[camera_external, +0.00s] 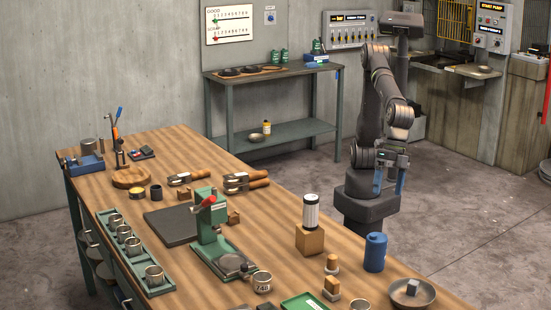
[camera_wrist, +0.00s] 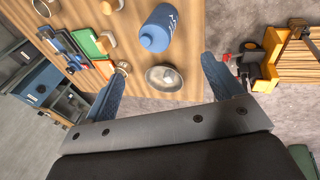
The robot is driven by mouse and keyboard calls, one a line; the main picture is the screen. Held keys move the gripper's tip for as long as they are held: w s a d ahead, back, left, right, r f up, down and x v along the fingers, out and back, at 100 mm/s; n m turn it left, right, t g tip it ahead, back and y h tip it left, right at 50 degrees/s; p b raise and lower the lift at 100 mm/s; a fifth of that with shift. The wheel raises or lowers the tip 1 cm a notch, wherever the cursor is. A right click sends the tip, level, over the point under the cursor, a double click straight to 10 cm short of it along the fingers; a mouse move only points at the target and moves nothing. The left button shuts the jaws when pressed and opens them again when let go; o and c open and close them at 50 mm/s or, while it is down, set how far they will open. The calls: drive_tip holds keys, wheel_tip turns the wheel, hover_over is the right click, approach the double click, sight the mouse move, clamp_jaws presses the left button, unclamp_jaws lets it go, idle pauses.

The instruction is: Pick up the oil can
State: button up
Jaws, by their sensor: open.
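A blue cylindrical can (camera_external: 375,253), which looks like the oil can, stands upright near the right edge of the wooden workbench. It also shows in the wrist view (camera_wrist: 159,27) at the top centre, with a short round cap and white marking. My gripper (camera_external: 390,185) is behind the bench, above and apart from the can. Its two blue fingers are spread wide with nothing between them. In the wrist view my gripper (camera_wrist: 164,66) has the can beyond its fingertips.
A shallow metal bowl (camera_external: 427,296) with a grey block in it sits right of the can. A white-and-black cylinder on a wooden block (camera_external: 310,240) stands to its left. A green press (camera_external: 212,215) stands further left.

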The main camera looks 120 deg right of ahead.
sight(379, 237)
drive_tip(key=w+a+n+g+h, duration=0.1)
drive_tip(key=w+a+g+h, duration=0.1)
drive_tip(key=w+a+g, duration=0.3)
drive_tip(key=shift+n+t, duration=0.3)
drive_tip(key=shift+t, duration=0.5)
drive_tip(key=f, duration=0.3)
drive_tip(key=d+f, duration=0.1)
drive_tip(key=f, duration=0.7)
drive_tip(key=shift+w+d+f, duration=0.25)
drive_tip(key=shift+w, duration=0.05)
drive_tip(key=shift+w+d+f, duration=0.1)
drive_tip(key=shift+w+f, duration=0.05)
drive_tip(key=shift+f, duration=1.25)
drive_tip(key=shift+w+f, duration=0.1)
drive_tip(key=shift+f, duration=1.3)
drive_tip(key=c, duration=1.5)
drive_tip(key=shift+o, duration=0.2)
drive_tip(key=shift+r, duration=0.2)
